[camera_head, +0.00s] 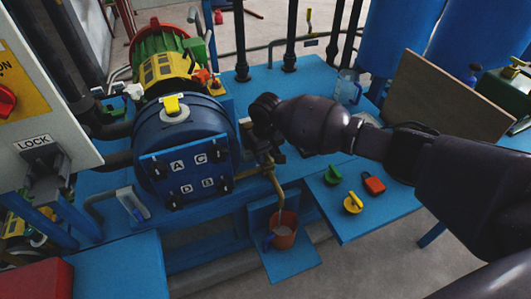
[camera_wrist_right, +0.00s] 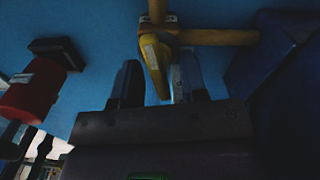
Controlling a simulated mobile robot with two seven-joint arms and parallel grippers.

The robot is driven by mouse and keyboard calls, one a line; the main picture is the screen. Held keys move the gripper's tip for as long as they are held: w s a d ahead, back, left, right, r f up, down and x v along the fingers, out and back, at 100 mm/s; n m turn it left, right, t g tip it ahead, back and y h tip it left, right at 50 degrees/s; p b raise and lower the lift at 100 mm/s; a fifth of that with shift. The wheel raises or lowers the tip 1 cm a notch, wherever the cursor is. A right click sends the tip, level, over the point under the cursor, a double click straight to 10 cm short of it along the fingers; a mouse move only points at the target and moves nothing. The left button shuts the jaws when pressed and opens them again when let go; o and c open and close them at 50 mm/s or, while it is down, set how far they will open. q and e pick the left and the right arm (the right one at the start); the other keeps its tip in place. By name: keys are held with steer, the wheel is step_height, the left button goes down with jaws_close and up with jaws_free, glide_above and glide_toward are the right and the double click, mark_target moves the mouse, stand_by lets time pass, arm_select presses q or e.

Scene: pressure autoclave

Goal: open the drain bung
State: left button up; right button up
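My right arm reaches in from the right in the head view, and its gripper (camera_head: 262,145) is beside the front of the blue vessel (camera_head: 185,150), above a brass drain pipe (camera_head: 276,185). In the right wrist view the two fingers (camera_wrist_right: 156,88) are apart. A yellow tapered piece (camera_wrist_right: 154,62) on a brass pipe lies between them, closer to the right finger. It may be the drain bung; contact cannot be told. In the head view the wrist hides the drain fitting. My left gripper is not in view.
Green, yellow and red lock-like pieces (camera_head: 353,203) lie on the blue side shelf (camera_head: 335,222). A clear jug (camera_head: 347,88) stands behind my arm. A red cylinder (camera_wrist_right: 32,92) shows at the wrist view's left. A grey control box (camera_head: 45,110) is at left.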

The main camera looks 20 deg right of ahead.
jaws_close()
steer(key=shift+n, duration=0.3)
steer(key=n+p, duration=0.1)
steer(key=n, duration=0.1)
steer(key=shift+a+r+n, duration=0.1)
steer(key=shift+r+n, duration=0.05)
steer(key=shift+n, duration=0.15)
steer(key=n, duration=0.2)
steer(key=shift+s+a+n+p, duration=0.1)
steer(key=shift+n+p, duration=0.2)
steer(key=n, duration=0.3)
steer(key=shift+n, duration=0.3)
steer(key=shift+s+a+f+n, duration=0.1)
steer(key=shift+n, duration=0.8)
steer(key=shift+s+f+n, duration=0.1)
steer(key=shift+n, duration=0.8)
